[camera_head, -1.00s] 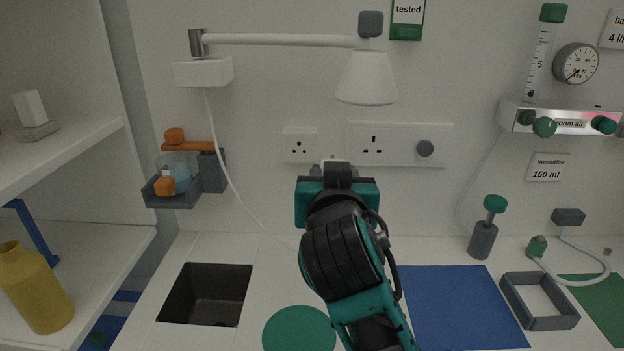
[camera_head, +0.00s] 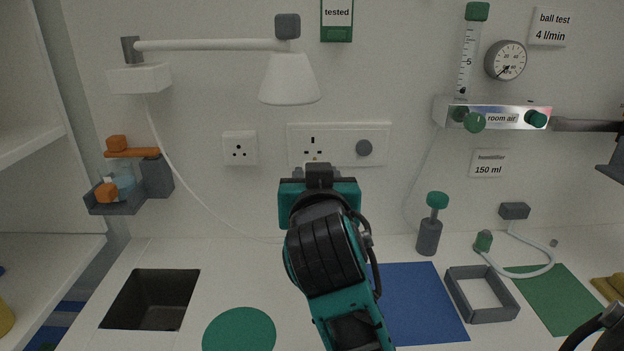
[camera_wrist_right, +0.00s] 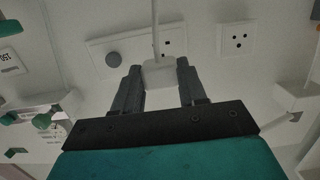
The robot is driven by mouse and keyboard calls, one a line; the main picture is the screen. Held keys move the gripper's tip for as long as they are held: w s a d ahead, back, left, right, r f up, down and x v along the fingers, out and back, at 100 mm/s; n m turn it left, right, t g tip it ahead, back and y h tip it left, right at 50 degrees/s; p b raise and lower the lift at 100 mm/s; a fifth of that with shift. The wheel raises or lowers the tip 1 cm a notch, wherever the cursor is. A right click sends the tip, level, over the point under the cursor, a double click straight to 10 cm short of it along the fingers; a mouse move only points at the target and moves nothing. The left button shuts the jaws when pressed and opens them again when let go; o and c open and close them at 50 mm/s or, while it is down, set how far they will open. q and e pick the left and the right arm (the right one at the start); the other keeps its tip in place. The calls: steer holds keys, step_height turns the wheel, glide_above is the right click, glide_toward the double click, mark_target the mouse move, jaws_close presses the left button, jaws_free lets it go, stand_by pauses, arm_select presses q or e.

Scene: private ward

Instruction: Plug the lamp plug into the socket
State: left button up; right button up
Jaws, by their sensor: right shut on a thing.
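The white lamp plug (camera_wrist_right: 159,75) is held between the two fingers of my right gripper (camera_wrist_right: 160,88) in the wrist view, its cord running up the picture. In the head view the right gripper (camera_head: 318,178) is just below the slotted outlet of the wide wall socket (camera_head: 339,145) and mostly hides the plug. Whether the plug touches the wall I cannot tell. The lamp (camera_head: 290,80) hangs on its wall arm at upper left; its white cord (camera_head: 190,207) droops behind the gripper. A separate round-hole socket (camera_head: 240,148) is left of the wide one. My left gripper is not in view.
A grey knob (camera_head: 364,148) sits on the wide socket plate. Below lie a dark sink recess (camera_head: 150,300), a green disc (camera_head: 239,330) and a blue mat (camera_head: 420,300). A green-topped bottle (camera_head: 431,225) and a grey frame (camera_head: 481,294) stand to the right.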

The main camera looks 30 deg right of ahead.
mark_target(313, 149)
steer(key=shift+r+p+x, duration=0.15)
steer(key=shift+p+x, duration=0.15)
steer(key=shift+x, duration=0.6)
steer(key=shift+r+p+x, duration=0.1)
steer(key=shift+p+x, duration=0.2)
steer(key=shift+x, duration=1.7)
steer(key=shift+r, duration=0.2)
steer(key=shift+p+x, duration=0.3)
steer(key=shift+x, duration=0.45)
steer(key=shift+w+d+r, duration=0.15)
steer(key=shift+w, duration=0.15)
